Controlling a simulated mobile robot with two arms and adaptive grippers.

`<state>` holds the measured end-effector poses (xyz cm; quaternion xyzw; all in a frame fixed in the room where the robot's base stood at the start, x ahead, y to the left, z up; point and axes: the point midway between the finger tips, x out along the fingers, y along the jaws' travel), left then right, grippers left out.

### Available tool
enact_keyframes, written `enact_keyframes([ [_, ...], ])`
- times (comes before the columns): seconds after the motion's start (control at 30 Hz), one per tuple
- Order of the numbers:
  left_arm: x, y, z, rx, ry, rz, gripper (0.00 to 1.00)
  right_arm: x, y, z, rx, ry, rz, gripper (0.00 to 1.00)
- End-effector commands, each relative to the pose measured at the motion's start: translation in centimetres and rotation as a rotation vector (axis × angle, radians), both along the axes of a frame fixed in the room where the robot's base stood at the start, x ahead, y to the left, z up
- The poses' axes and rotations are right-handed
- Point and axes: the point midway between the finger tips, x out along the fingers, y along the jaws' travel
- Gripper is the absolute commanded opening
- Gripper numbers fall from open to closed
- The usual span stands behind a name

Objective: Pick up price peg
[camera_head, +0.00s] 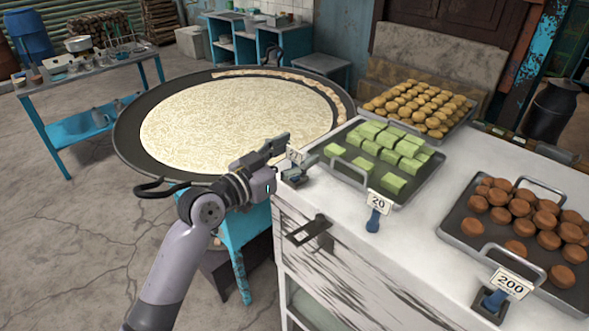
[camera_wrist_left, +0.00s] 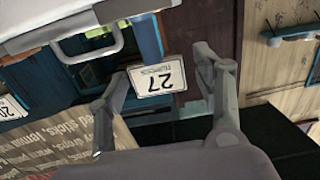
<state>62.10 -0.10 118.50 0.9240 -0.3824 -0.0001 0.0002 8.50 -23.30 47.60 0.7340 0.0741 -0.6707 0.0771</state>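A white price card marked 27 (camera_head: 295,155) on a blue peg stands at the left corner of the white counter (camera_head: 345,245). My left gripper (camera_head: 283,158) is at this corner, right beside the card. In the left wrist view the card (camera_wrist_left: 158,87) shows between the two spread fingers of my left gripper (camera_wrist_left: 160,95). The gripper is open, and whether a finger touches the card cannot be told. Other price pegs are marked 20 (camera_head: 379,203) and 200 (camera_head: 511,284), on the counter's front edge. My right gripper is not in view.
Trays of green squares (camera_head: 393,151), yellow balls (camera_head: 419,103) and brown balls (camera_head: 546,222) stand on the counter. A large pan of pale food (camera_head: 240,120) on a blue stand is left of it. A blue-framed table (camera_head: 90,75) stands at the back left.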

Motion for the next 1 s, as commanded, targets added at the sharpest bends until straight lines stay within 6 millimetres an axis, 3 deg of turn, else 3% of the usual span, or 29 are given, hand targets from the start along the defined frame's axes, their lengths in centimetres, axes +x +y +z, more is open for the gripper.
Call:
enact_keyframes([
  [0.7,-0.01,0.04,0.02,0.0,0.0,0.0,0.11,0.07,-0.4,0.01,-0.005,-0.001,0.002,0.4],
  [1.0,-0.01,0.04,0.31,-0.001,-0.001,0.0,0.11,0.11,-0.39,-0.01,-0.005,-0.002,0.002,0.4],
])
